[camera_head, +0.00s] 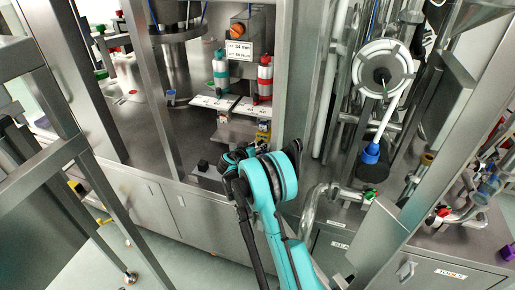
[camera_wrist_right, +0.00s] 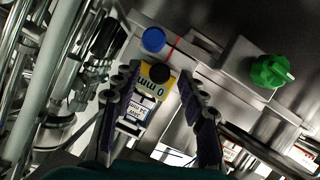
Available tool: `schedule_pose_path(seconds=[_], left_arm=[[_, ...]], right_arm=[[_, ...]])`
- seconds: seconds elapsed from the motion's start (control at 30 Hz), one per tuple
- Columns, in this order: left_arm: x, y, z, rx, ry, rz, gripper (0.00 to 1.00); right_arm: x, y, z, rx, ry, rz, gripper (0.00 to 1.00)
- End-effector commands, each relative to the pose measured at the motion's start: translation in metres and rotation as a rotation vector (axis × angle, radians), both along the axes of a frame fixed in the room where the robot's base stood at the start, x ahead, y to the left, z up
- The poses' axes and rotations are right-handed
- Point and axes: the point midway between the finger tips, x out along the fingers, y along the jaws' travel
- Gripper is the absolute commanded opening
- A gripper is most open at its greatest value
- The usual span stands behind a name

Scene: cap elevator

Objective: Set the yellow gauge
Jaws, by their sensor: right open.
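In the head view a small yellow part (camera_head: 264,128) shows just beyond my right gripper (camera_head: 238,158), low on the machine. My right gripper is open. In the right wrist view its two dark fingers (camera_wrist_right: 156,98) stand to the left and right of the gauge, with gaps visible on both sides. I cannot tell how far the gauge is in depth. My left gripper is not in view.
A white label (camera_head: 239,50) reading "34 mm" hangs under an orange knob (camera_head: 237,30). A green-and-white bottle (camera_head: 220,72) and a red bottle (camera_head: 265,80) stand above the gauge. A green knob (camera_wrist_right: 272,71) and a blue cap (camera_wrist_right: 153,39) are near the fingers. A steel post stands right.

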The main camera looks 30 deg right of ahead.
Motion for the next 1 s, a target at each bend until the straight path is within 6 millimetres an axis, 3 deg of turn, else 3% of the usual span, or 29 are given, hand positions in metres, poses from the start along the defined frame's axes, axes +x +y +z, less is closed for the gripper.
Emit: schedule_pose_path(seconds=[0.27, 0.4, 0.43, 0.67, 1.0], left_arm=[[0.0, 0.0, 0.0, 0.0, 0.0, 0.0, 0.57], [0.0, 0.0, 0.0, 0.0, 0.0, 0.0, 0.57], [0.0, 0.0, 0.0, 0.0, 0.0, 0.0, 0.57], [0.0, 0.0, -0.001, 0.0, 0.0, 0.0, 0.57], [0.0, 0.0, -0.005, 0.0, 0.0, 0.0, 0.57]], right_arm=[[0.001, -0.001, 0.0, 0.0, 0.0, 0.0, 0.39], [0.001, -0.001, 0.0, 0.0, 0.0, 0.0, 0.02], [0.001, -0.001, 0.0, 0.0, 0.0, 0.0, 0.0], [0.006, 0.003, -0.001, 0.0, 0.001, 0.001, 0.0], [0.063, 0.051, -0.001, 0.0, 0.001, 0.002, 0.0]])
